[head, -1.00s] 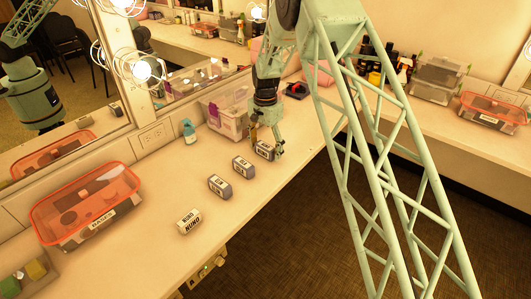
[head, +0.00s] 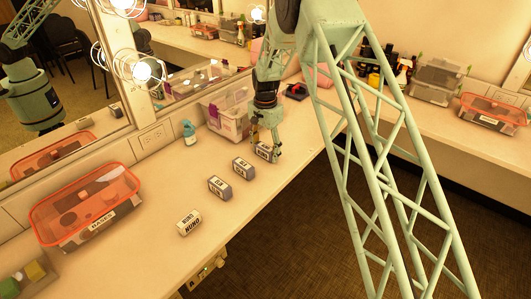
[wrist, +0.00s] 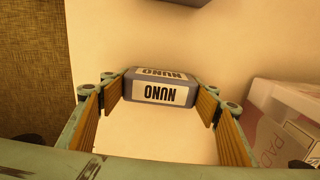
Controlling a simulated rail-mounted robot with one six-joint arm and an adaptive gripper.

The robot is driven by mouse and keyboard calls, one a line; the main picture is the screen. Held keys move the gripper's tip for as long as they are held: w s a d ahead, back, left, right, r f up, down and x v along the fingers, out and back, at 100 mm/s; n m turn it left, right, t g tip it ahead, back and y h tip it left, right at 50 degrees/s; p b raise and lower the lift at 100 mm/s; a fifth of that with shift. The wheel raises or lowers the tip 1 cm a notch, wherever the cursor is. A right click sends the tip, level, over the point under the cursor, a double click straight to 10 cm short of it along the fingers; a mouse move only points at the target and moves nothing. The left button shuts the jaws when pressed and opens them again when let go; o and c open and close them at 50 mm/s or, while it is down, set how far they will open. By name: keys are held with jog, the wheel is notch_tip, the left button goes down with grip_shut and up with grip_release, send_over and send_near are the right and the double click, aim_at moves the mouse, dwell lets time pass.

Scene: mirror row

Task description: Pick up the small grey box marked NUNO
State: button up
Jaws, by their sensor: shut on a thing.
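A small grey box (head: 264,154) with a white label stands on the counter at the far end of a short row. In the wrist view the label on this grey box (wrist: 166,93) reads NUNO, upside down. My gripper (head: 266,148) is around it, and in the wrist view my gripper (wrist: 165,95) is shut on its two ends. The box appears to rest on the counter. A white box (head: 188,222) marked NUNO stands nearest in the row. Between them are two grey boxes, one (head: 220,187) and another (head: 243,167), their labels too small to read.
A clear bin (head: 228,122) stands just behind my gripper. A blue bottle (head: 190,132) is near the mirror. An orange-lidded tub (head: 88,210) sits at the left. The counter's front edge is close to the row. The counter right of the white box is clear.

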aim_at(266, 147)
jog(key=shift+r, duration=0.1)
jog(key=shift+r+p, duration=0.9)
jog(key=shift+r, duration=4.05)
jog(key=shift+d, duration=0.15)
